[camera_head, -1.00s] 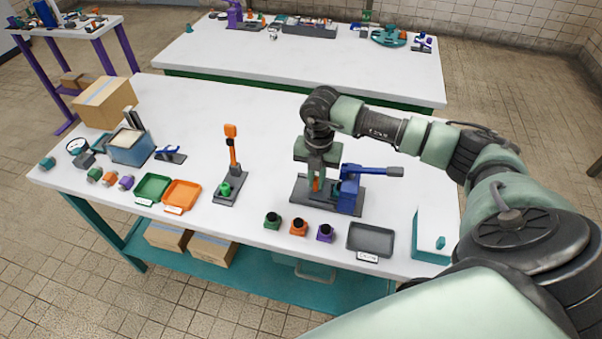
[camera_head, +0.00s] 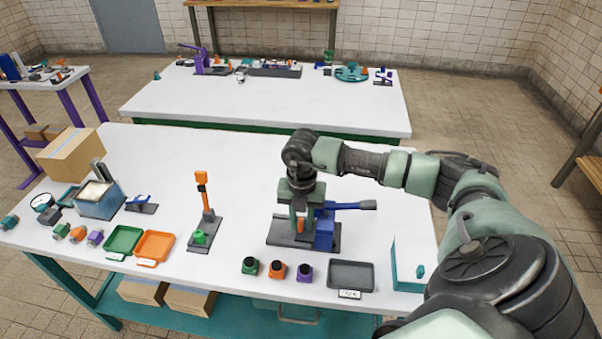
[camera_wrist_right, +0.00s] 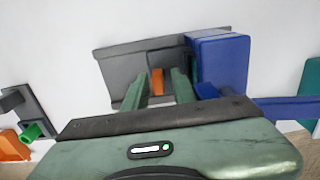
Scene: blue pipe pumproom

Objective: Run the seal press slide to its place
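The seal press stands on the white table, with a grey base plate (camera_head: 279,239), a blue block (camera_head: 324,236) and a blue lever (camera_head: 352,206) pointing right. In the right wrist view its blue block (camera_wrist_right: 221,62) is right of the fingers. A small orange part (camera_wrist_right: 157,82), which looks like the slide's grip, stands on the plate left of the block. My right gripper (camera_head: 301,222) points down over the plate. Its two green fingers (camera_wrist_right: 160,76) stand apart on either side of the orange part, with gaps visible. My left gripper is not in view.
In front of the press are green, orange and purple pieces (camera_head: 277,269) and a grey tray (camera_head: 351,275). A teal box (camera_head: 408,265) stands to the right. A stand with an orange lever (camera_head: 204,197) is to the left. The table behind the press is clear.

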